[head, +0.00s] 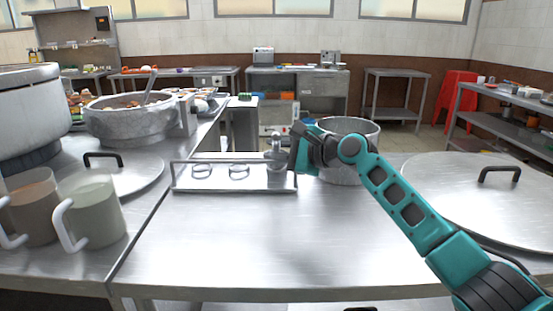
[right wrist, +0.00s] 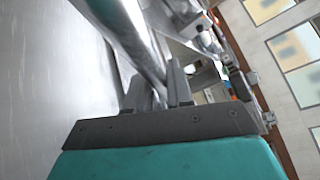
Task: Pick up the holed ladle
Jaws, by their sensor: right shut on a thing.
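A metal utensil (head: 277,158), which I take to be the holed ladle, stands upright at the right end of a metal rack (head: 215,184) on the counter. Its holes cannot be made out. My right gripper (head: 297,146) is beside its upper part and shut on it. In the right wrist view a shiny metal shaft (right wrist: 145,45) runs between the two fingers of the right gripper (right wrist: 155,88). My left gripper is not in view.
A metal pot (head: 347,128) stands just behind my right gripper. A large lid (head: 470,205) lies at right. Two mugs, another lid (head: 128,178) and a stockpot (head: 125,122) are at left. The counter front (head: 260,250) is clear.

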